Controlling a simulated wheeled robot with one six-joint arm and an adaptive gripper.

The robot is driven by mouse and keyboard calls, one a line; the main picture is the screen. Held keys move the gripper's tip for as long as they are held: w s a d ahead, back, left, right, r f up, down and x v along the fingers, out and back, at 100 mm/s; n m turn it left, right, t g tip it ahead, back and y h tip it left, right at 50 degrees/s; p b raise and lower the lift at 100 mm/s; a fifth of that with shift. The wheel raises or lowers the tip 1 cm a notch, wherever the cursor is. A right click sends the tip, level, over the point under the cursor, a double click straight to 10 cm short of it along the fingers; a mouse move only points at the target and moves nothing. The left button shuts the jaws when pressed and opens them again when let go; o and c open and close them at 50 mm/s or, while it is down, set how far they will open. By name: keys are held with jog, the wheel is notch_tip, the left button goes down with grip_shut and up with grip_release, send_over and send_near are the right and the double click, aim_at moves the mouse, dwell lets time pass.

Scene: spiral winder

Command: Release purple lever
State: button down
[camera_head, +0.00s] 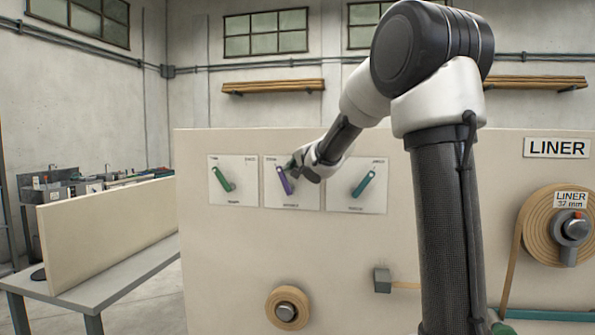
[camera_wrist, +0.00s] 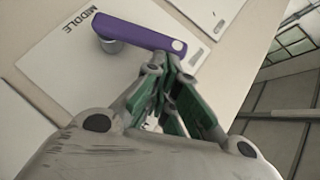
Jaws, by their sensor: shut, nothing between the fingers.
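The purple lever (camera_head: 284,181) is on the middle of three white plates on the beige panel. It slants from upper left to lower right in the head view. In the wrist view the purple lever (camera_wrist: 140,35) shows on its round grey pivot, beside the word MIDDLE. My gripper (camera_head: 297,163) is close to the lever, on its right side. In the wrist view my gripper (camera_wrist: 172,62) is shut and empty, with its fingertips by the lever's end that bears a pale round spot. I cannot tell whether they touch.
A green lever (camera_head: 222,179) is on the left plate and a teal lever (camera_head: 363,184) on the right plate. Below are a small roll (camera_head: 287,308) and a grey block (camera_head: 382,280). A large liner roll (camera_head: 560,226) is at the right.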

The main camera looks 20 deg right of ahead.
jog(key=shift+w+a+n+g, duration=0.25)
jog(key=shift+a+n+g, duration=0.05)
jog(key=shift+a, duration=0.1)
jog(key=shift+w+a, duration=0.2)
jog(key=shift+a, duration=0.05)
jog(key=shift+a+r, duration=0.1)
jog(key=shift+a, duration=0.05)
dwell(0.4)
